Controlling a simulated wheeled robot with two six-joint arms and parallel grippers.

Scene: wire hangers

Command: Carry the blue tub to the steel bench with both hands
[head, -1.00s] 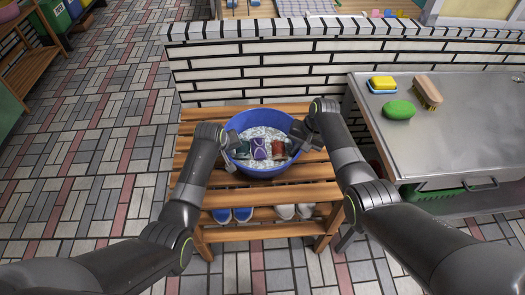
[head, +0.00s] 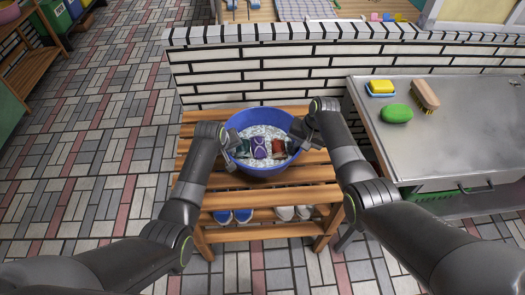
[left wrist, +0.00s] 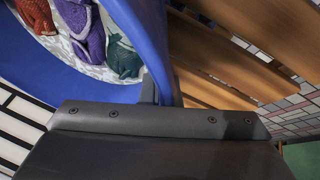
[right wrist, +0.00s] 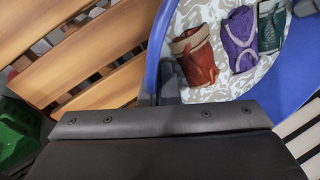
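The blue tub (head: 266,172) is over the slatted wooden bench, upright, with pale sudsy water and teal, purple and red-brown cloth items (head: 261,148) inside. My left gripper (head: 236,150) is at the tub's left rim, and in the left wrist view the rim (left wrist: 160,45) runs down between its fingers. My right gripper (head: 300,140) is at the right rim, which shows in the right wrist view (right wrist: 153,55). Both look shut on the rim, with fingertips largely hidden. I cannot tell whether the tub is clear of the slats. The steel bench (head: 455,130) stands to the right.
A yellow soap on a blue dish (head: 381,88), a green oval item (head: 397,113) and a brush (head: 425,95) lie on the steel bench's left part; its middle is clear. The wooden bench (head: 270,200) holds shoes (head: 233,215) below. A white brick wall (head: 270,75) stands behind.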

